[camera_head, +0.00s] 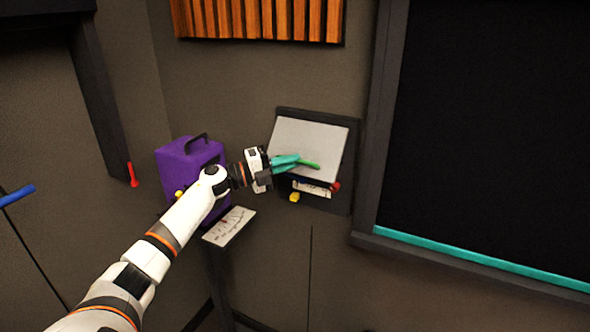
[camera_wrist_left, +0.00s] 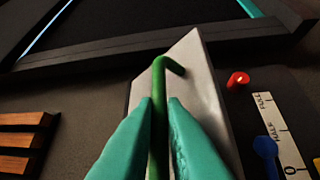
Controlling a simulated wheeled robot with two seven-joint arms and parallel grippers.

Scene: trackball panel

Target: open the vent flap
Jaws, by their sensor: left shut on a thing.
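The vent flap (camera_head: 315,138) is a light grey plate in a dark frame (camera_head: 342,195) on the wall; it also shows in the left wrist view (camera_wrist_left: 208,95). I cannot tell for certain how far it stands out from the frame. A green bent handle (camera_head: 310,165) crosses its lower part. My left gripper (camera_head: 298,162) has teal fingers and is shut on this handle. In the left wrist view the handle (camera_wrist_left: 160,85) runs between the two fingertips (camera_wrist_left: 160,110), its hooked end beyond them. My right gripper is in neither view.
Beside the flap are a red knob (camera_head: 335,186), a yellow knob (camera_head: 294,197) and a white scale (camera_wrist_left: 284,140) with a blue pointer (camera_wrist_left: 266,148). A purple box (camera_head: 185,158) stands left of the frame, near my arm. A large dark panel (camera_head: 480,130) lies to the right.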

